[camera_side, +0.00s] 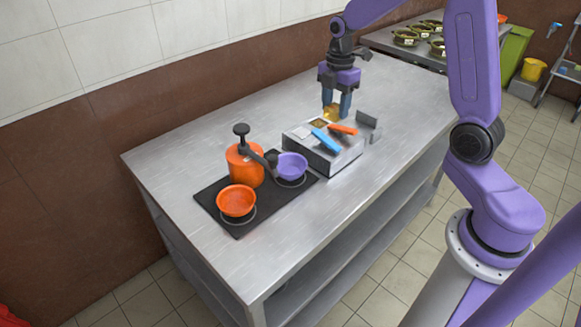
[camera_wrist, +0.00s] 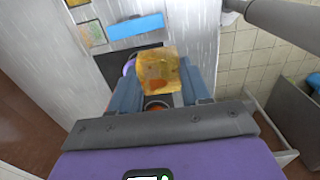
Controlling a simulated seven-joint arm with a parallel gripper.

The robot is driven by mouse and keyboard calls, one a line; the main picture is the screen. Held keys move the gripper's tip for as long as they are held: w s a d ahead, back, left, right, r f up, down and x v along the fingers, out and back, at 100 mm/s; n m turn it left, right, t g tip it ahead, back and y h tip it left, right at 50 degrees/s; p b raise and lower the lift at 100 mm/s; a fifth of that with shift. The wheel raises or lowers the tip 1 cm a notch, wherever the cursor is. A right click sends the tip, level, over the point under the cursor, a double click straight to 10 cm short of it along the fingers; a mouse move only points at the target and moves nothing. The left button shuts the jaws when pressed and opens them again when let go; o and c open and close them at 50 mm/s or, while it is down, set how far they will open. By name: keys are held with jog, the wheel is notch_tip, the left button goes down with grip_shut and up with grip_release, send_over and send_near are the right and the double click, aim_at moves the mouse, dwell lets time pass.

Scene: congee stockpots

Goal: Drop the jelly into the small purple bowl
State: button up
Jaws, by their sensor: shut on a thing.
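The jelly is a translucent yellow-orange cube, seen in the wrist view (camera_wrist: 158,70) and in the side view (camera_side: 330,112). My gripper (camera_side: 337,108) is shut on it; in the wrist view one blue finger presses each side. It holds the jelly above the grey container box, at the box's far side. The small purple bowl (camera_side: 291,166) stands upright on the black hob, left of and nearer the camera than my gripper. In the wrist view only a purple sliver (camera_wrist: 129,67) shows behind the jelly. The inside of the bowl looks empty.
The grey box (camera_side: 333,161) has a blue handle (camera_side: 326,141) and an orange handle (camera_side: 343,129) on top. An orange pot (camera_side: 244,168) with a dark knob and arm stands beside the purple bowl. An orange bowl (camera_side: 236,202) sits in front. The table's left end (camera_side: 170,165) is clear.

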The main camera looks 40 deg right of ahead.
jog(key=w+a+f, duration=0.4)
jog(key=w+a, duration=0.3)
jog(key=a, duration=0.1)
jog(key=shift+s+f, duration=0.2)
jog(key=shift+f, duration=2.5)
jog(key=o, duration=1.1)
jog(key=shift+o, duration=0.2)
notch_tip(320, 180, up, 18)
jog(key=shift+f, duration=0.25)
